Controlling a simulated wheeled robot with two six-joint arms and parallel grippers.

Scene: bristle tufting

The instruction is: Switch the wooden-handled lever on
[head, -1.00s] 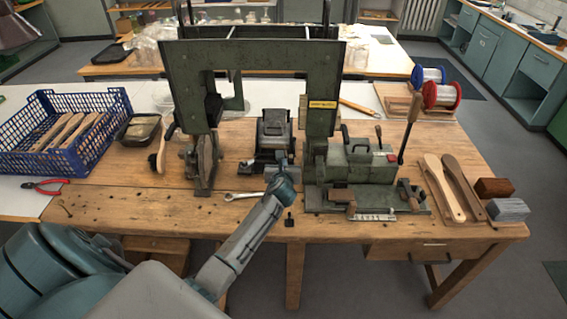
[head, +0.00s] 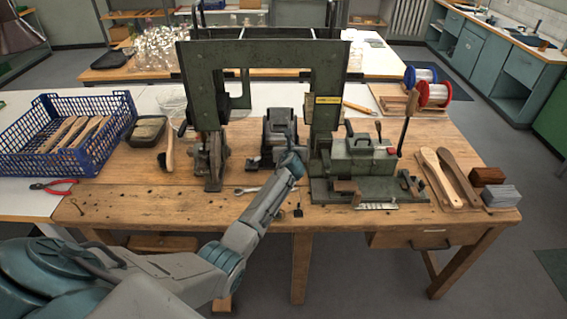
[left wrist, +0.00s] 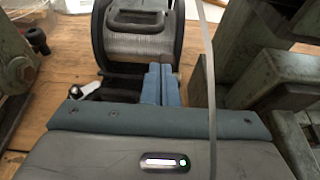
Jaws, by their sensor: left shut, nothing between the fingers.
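The wooden-handled lever (head: 411,104) rises at the right end of the green machine (head: 362,165) on the workbench. Its brown grip is at the top of a dark rod, and it stands nearly upright, leaning slightly right. My left gripper (left wrist: 160,84) is shut and empty, with its blue fingers together, pointing at a black-framed spool of grey wire (left wrist: 140,42). In the head view, my left wrist (head: 291,163) is in front of the bench's middle, left of the machine and well apart from the lever. Its fingertips are mostly hidden there. My right gripper is out of view.
A tall green frame (head: 262,50) stands over the bench, its right post between my left wrist and the lever. Wooden brush handles (head: 442,178) lie right of the machine. A wrench (head: 247,189) lies near my wrist. A blue crate (head: 30,165) stands left.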

